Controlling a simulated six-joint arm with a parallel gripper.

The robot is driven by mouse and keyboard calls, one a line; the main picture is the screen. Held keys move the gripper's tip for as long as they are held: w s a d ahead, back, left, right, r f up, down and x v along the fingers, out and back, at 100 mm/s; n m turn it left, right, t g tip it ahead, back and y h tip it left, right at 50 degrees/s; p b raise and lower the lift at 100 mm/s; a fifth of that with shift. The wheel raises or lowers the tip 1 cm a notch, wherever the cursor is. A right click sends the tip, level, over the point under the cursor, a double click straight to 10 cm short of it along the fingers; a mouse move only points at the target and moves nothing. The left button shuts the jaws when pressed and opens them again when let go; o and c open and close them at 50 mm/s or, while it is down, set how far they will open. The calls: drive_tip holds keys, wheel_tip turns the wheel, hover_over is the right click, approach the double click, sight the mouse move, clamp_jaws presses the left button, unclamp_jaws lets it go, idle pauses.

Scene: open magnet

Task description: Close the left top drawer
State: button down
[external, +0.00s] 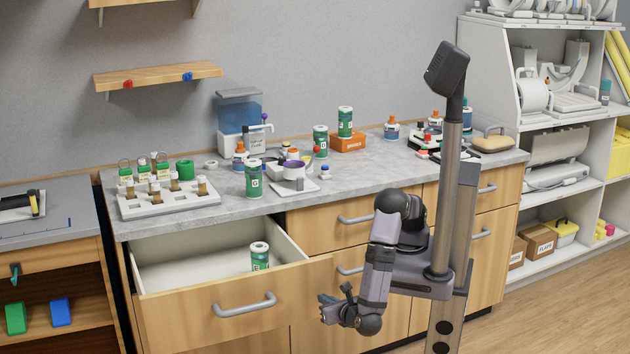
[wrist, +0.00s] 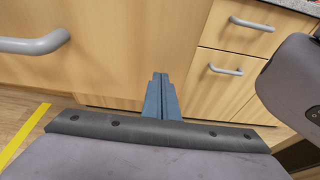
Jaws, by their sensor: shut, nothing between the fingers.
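The left top drawer (external: 232,306) is pulled well out of the cabinet in the external view. It has a wooden front and a grey bar handle (external: 245,304). A green and white canister (external: 260,256) stands inside it, near the right side. My gripper (external: 326,307) is shut and empty, in front of the cabinet and just right of the drawer front. I cannot tell whether it touches the drawer. In the wrist view my gripper (wrist: 160,82) points toward the wooden cabinet fronts, with a grey handle (wrist: 34,44) at upper left.
The grey countertop (external: 400,165) holds a vial rack (external: 168,200), several canisters and bottles. Closed drawers with handles (external: 356,219) are right of the open drawer. A white shelf unit (external: 545,185) stands at right. The wooden floor (external: 545,300) at lower right is clear.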

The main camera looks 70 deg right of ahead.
drive_tip(key=shift+w+d, duration=0.5)
drive_tip(key=p, duration=0.3)
approach(278, 246)
drive_tip(key=w, duration=0.1)
drive_tip(key=w+d, duration=0.1)
drive_tip(key=w, duration=0.1)
drive_tip(key=w+d, duration=0.1)
drive_tip(key=shift+w+r, duration=0.15)
drive_tip(key=shift+w, duration=0.15)
drive_tip(key=shift+w+d, duration=0.15)
drive_tip(key=shift+w, duration=0.05)
drive_tip(key=shift+w+d+r, duration=0.1)
drive_tip(key=shift+w+r, duration=0.05)
drive_tip(key=shift+r, duration=0.05)
drive_tip(key=shift+r, duration=0.1)
